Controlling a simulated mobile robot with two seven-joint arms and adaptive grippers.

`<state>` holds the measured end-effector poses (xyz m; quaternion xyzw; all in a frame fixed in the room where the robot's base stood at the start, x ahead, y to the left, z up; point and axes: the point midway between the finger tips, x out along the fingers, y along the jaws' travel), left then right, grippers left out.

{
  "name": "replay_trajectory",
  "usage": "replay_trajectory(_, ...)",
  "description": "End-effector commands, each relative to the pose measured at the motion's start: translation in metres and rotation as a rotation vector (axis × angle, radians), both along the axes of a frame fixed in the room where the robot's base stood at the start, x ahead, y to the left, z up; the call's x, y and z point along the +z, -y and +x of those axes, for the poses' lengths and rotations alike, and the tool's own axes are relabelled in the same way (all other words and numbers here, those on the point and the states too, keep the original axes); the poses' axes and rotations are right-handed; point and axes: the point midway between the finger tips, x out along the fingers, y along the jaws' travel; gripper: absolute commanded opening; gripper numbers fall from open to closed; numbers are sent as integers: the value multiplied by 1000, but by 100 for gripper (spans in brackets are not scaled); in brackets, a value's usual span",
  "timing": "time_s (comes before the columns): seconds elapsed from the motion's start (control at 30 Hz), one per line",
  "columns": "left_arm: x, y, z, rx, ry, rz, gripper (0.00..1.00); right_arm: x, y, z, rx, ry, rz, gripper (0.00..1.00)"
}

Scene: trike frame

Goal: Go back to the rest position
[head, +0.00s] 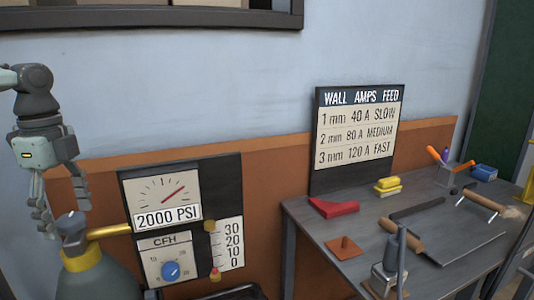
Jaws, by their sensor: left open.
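My left gripper (66,218) hangs down at the left edge in the head view, its fingers apart and nothing seen between them. Its fingertips are close to the top valve of a grey gas cylinder (95,282) with a yellow collar; I cannot tell whether they touch it. My right gripper is out of view.
A gauge panel (126,190) reads 2000 PSI, with a blue CFH knob (170,271). A grey workbench (330,229) at right holds a red block (333,207), yellow blocks (388,185) and tools. A WALL AMPS FEED sign (358,130) stands behind.

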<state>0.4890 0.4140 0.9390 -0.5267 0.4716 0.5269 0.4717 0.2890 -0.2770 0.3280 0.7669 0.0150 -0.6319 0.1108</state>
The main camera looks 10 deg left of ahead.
Motion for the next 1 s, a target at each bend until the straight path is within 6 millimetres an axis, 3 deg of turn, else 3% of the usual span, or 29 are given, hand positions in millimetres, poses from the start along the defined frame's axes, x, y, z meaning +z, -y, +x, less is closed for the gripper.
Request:
replay_trajectory(0.27, 12, 0, 1, -15, 3, 0, 70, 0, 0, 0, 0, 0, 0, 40)
replay_trajectory(0.83, 120, 0, 1, -14, 3, 1, 70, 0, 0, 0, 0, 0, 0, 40)
replay_trajectory(0.87, 123, 0, 0, -15, 1, 1, 70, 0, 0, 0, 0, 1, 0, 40)
replay_trajectory(0.9, 107, 0, -1, -16, -6, -2, 70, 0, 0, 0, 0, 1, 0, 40)
replay_trajectory(1.0, 87, 0, -1, -16, -4, -1, 70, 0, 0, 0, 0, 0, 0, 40)
